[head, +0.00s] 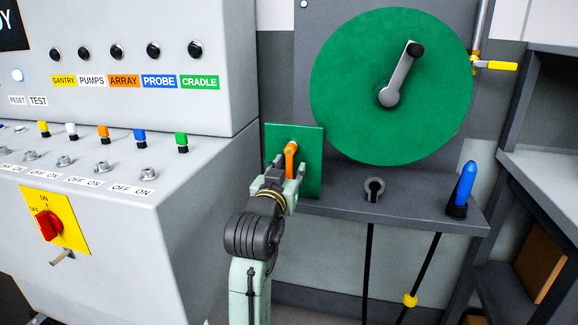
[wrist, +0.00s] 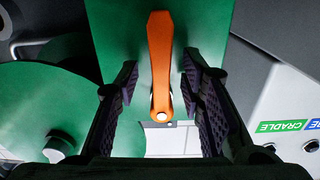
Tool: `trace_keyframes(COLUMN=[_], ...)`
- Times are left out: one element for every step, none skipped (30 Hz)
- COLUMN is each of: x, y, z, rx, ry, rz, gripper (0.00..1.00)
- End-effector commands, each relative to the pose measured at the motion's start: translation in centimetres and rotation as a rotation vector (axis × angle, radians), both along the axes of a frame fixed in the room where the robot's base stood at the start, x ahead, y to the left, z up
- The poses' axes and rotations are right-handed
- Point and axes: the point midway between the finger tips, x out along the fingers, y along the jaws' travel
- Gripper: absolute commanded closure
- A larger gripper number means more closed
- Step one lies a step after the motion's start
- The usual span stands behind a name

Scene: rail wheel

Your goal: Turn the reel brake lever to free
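In the wrist view the orange lever (wrist: 160,55) stands between my two fingers, running from the top of the plate down past the fingertips. My gripper (head: 288,166) is open around the lever, with a gap on each side in the wrist view (wrist: 160,75). No finger visibly touches the lever. The lever's lower part is partly hidden by my gripper in the head view.
The green reel (head: 350,75) with its crank (head: 402,75) is close to the right. A blue-handled lever (head: 463,188), a black knob (head: 374,188) and a yellow-handled valve (head: 495,65) are further right. A grey control console (head: 190,215) stands on the left.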

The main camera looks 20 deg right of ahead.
Motion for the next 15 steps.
trace_keyframes(x=[0.3, 0.43, 0.57, 0.65, 0.7, 0.74, 0.74, 0.74, 0.73, 0.73, 0.73, 0.72, 0.72, 0.71, 0.72], y=[-0.27, -0.35, -0.43, -0.47, -0.5, -0.51, -0.51, -0.51, -0.51, -0.49, -0.49, -0.49, -0.49, -0.48, -0.47], z=[0.05, 0.05, 0.05, 0.04, 0.03, 0.02, 0.02, 0.01, 0.01, 0.01, 0.01, 0.01, 0.01, 0.01, 0.01], rx=[0.001, 0.001, 0.001, 0.0, 0.0, 0.0, 0.0, 0.0, 0.0, 0.0, 0.0, 0.0, -0.001, -0.001, -0.001], ry=[0.001, -0.001, -0.001, -0.001, -0.001, -0.001, -0.001, -0.001, -0.001, -0.001, -0.001, -0.001, -0.001, -0.001, -0.001], rz=[-0.001, 0.0, 0.0, 0.0, 0.0, 0.001, 0.001, 0.001, 0.001, 0.001, 0.001, 0.001, 0.001, 0.001, 0.001], gripper=[0.64, 0.64, 0.64, 0.64, 0.64, 0.64, 0.64, 0.64, 0.64, 0.64, 0.64, 0.65, 0.67, 0.69, 0.72])
